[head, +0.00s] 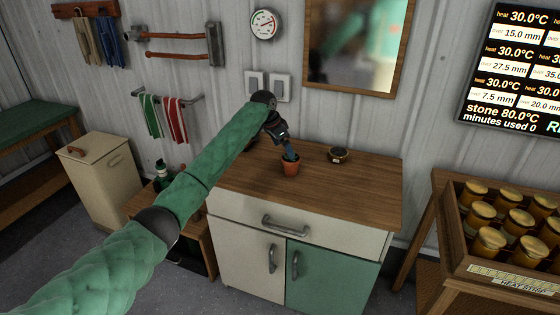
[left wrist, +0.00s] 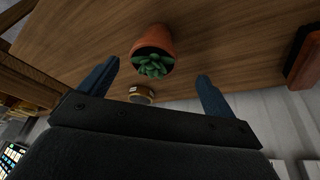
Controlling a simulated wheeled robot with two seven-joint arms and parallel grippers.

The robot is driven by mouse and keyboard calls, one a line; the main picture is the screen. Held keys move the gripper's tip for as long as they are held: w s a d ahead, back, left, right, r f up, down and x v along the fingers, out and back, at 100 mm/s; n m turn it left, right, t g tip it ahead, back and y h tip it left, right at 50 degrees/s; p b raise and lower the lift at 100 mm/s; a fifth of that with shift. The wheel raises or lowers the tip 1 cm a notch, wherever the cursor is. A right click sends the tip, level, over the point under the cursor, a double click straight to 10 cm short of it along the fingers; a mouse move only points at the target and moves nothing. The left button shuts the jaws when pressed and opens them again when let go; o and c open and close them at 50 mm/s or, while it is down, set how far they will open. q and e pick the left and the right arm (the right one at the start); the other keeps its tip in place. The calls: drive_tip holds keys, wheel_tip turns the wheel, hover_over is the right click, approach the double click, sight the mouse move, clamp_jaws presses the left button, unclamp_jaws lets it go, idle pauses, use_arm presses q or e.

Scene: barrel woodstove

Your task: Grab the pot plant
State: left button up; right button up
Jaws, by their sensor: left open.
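The pot plant is a small green succulent in a terracotta pot (head: 290,168), upright on the wooden cabinet top (head: 350,180). In the head view my left gripper (head: 288,151) reaches down over it and hides part of the plant. In the left wrist view the pot plant (left wrist: 153,50) lies ahead of the two blue fingers of my left gripper (left wrist: 155,88), roughly between their lines. The fingers are spread wide, with nothing held. The gap between fingers and pot is hard to judge. My right gripper is not in view.
A small round dark tin (head: 339,155) stands right of the pot on the cabinet top. A mirror (head: 356,45) and wall switches (head: 269,86) are behind. A crate of several jars (head: 490,240) stands at the right. The cabinet top's right part is clear.

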sight(291, 162)
use_arm(q)
drive_tip(key=shift+f+m, duration=0.1)
drive_tip(key=shift+m, duration=0.2)
drive_tip(key=shift+s+d+r+m, duration=0.3)
drive_tip(key=shift+d+m, duration=0.2)
drive_tip(key=shift+m, duration=0.1)
drive_tip(key=shift+w+a+f, duration=0.15)
drive_tip(key=shift+f, duration=0.45)
drive_tip(key=shift+w+d+f+p, duration=0.15)
drive_tip(key=shift+d+f+p, duration=0.35)
drive_tip(key=shift+f, duration=0.2)
drive_tip(key=p+x, duration=0.2)
drive_tip(key=x, duration=0.2)
drive_tip(key=shift+f, duration=0.2)
drive_tip(key=shift+d+f, duration=0.2)
drive_tip(key=shift+f, duration=0.2)
drive_tip(key=c, duration=1.2)
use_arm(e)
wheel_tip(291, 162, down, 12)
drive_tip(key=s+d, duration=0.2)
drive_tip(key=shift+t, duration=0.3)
use_arm(q)
drive_tip(key=shift+w+r, duration=0.1)
drive_tip(key=shift+c, duration=0.2)
